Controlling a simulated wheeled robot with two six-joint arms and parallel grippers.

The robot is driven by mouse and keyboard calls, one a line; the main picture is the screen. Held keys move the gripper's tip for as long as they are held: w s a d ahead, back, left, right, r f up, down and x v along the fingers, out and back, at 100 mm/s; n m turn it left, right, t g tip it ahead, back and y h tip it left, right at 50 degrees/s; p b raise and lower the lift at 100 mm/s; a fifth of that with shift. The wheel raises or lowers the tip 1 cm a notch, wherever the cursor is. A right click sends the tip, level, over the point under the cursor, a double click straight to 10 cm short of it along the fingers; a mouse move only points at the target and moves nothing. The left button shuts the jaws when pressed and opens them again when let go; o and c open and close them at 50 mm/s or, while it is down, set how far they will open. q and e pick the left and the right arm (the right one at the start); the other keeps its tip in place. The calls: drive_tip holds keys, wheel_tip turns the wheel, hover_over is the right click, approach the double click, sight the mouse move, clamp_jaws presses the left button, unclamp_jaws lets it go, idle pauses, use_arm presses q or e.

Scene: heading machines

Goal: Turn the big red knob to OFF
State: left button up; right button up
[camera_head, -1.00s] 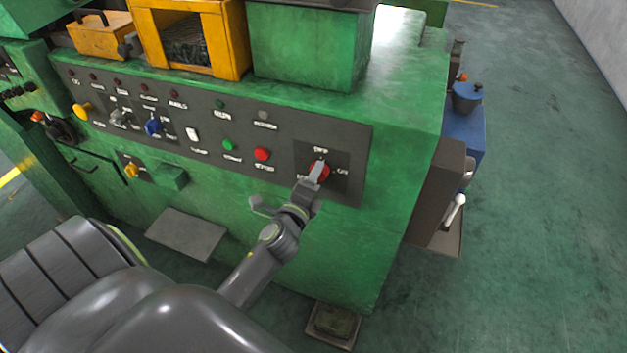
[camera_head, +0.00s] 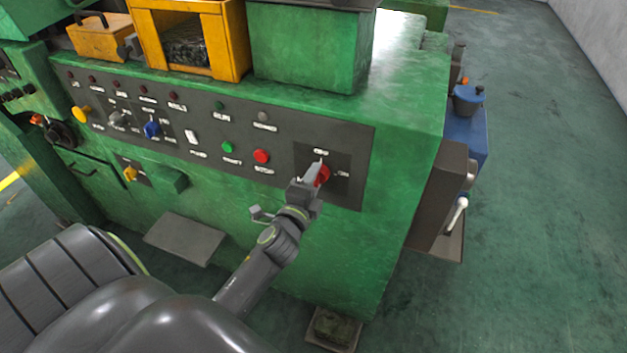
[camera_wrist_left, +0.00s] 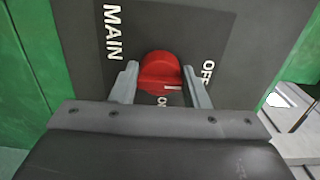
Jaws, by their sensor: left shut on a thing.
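The big red knob (camera_head: 324,174) sits on a dark square plate at the right end of the green machine's control panel. My left gripper (camera_head: 312,176) reaches up to it from below left and hides part of it. In the left wrist view the red knob (camera_wrist_left: 160,68) is between the two grey fingers of my gripper (camera_wrist_left: 161,84), which is shut on it. A white mark on the knob lies at its lower right, between the OFF lettering (camera_wrist_left: 207,72) and the partly hidden ON lettering (camera_wrist_left: 162,100). My right gripper is not in view.
A red button (camera_head: 261,156) and a green button (camera_head: 227,147) are left of the knob plate. A grey box with a lever (camera_head: 440,195) projects from the machine's right side. Open floor (camera_head: 540,200) lies to the right.

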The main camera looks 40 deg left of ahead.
use_arm(q)
drive_tip(key=o, duration=1)
drive_tip(key=shift+c, duration=0.2)
drive_tip(key=shift+s, duration=0.1)
drive_tip(key=v, duration=1.7)
drive_tip(key=shift+s+d, duration=0.1)
